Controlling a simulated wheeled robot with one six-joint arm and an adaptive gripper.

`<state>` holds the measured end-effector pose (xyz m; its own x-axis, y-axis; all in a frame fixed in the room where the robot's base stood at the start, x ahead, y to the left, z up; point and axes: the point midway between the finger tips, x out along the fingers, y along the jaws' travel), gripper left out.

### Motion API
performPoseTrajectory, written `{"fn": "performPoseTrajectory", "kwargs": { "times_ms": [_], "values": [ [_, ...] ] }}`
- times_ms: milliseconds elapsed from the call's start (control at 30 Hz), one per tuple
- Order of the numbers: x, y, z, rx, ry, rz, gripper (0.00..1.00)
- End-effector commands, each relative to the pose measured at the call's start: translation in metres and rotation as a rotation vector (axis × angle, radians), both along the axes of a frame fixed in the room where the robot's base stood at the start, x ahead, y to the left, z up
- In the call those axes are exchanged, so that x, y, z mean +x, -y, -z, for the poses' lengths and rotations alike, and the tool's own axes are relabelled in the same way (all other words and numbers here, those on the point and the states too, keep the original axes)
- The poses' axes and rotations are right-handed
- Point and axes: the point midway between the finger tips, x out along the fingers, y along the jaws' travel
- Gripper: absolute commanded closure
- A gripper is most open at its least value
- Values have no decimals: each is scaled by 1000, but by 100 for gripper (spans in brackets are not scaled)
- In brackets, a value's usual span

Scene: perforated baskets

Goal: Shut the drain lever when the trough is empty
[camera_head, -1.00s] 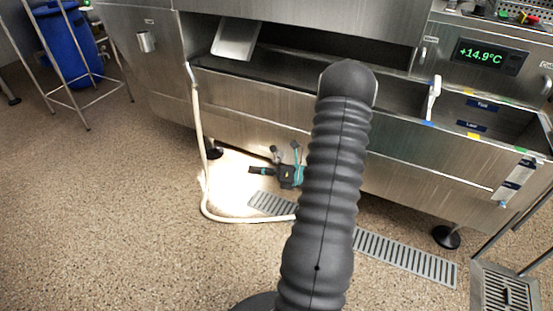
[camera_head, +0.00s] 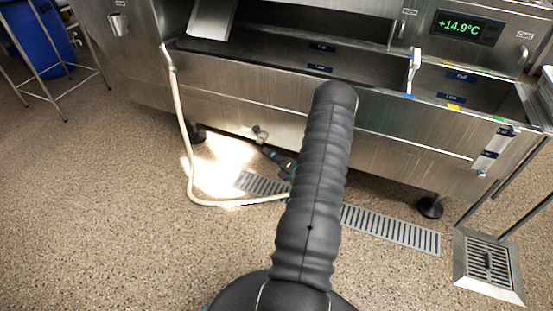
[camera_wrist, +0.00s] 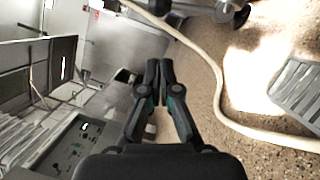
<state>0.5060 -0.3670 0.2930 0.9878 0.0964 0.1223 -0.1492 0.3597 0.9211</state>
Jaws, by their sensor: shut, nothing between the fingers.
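The steel trough (camera_head: 290,98) runs across the head view. Its blue Full and Low labels (camera_head: 320,68) show on the inner back wall of the long basin. I see no clear water surface in it, but much of the floor is hidden. A white upright handle (camera_head: 414,72) stands at the divider. I cannot tell whether it is the drain lever; no other lever is clear. My gripper (camera_head: 259,134) is low in front of the trough, partly behind my arm. In the wrist view my gripper (camera_wrist: 159,70) has its fingertips together, with nothing between them.
A pale hose (camera_head: 180,120) hangs from the trough's left end and loops over the floor. A floor grate (camera_head: 390,230) and a square drain (camera_head: 487,262) lie in front. A blue bin (camera_head: 35,40) in a metal frame stands at the left. Floor at the left is clear.

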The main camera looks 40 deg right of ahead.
Motion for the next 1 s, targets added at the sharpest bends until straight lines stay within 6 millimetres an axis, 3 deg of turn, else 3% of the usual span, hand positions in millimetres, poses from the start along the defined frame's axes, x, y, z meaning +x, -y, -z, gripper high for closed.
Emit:
{"fn": "performPoseTrajectory", "kwargs": {
  "times_ms": [200,400,1000],
  "values": [
    [39,-2,-6,-2,1,-2,100],
    [56,14,-15,-1,1,-1,100],
    [67,15,-20,9,-5,-11,100]
  ]
}}
